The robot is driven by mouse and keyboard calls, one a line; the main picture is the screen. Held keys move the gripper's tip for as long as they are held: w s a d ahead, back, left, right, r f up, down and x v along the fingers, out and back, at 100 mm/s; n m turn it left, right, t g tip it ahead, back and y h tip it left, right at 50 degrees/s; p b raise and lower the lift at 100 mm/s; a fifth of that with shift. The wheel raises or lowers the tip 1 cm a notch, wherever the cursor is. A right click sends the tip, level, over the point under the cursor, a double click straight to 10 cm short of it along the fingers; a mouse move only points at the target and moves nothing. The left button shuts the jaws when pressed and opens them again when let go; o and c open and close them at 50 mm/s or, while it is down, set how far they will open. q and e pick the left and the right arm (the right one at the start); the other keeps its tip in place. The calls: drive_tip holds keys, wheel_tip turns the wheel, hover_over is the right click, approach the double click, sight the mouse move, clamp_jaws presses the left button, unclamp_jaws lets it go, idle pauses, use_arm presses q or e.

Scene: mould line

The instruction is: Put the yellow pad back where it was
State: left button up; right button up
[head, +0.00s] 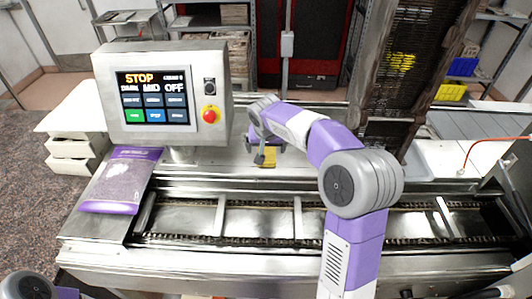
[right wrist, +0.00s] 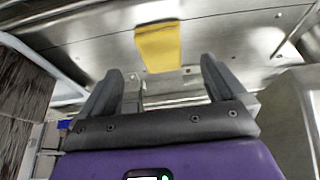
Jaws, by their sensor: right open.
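The yellow pad (head: 268,157) lies on the steel top of the machine, behind the chain conveyor, and is partly hidden by my right gripper in the head view. In the right wrist view the whole yellow pad (right wrist: 158,47) shows against bare metal, beyond the fingertips and roughly centred between them. My right gripper (head: 258,154) is open, with nothing between its fingers; its two dark fingers also show in the right wrist view (right wrist: 160,75). It looks apart from the pad. My left gripper is not in view.
A control panel (head: 155,133) with a red button stands left of my right arm. A purple-and-clear bag (head: 120,182) lies at the machine's left end. The chain conveyor trough (head: 260,220) runs along the front. A dark rack (head: 405,75) stands behind on the right.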

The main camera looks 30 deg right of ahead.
drive_tip(key=shift+v, duration=2.4)
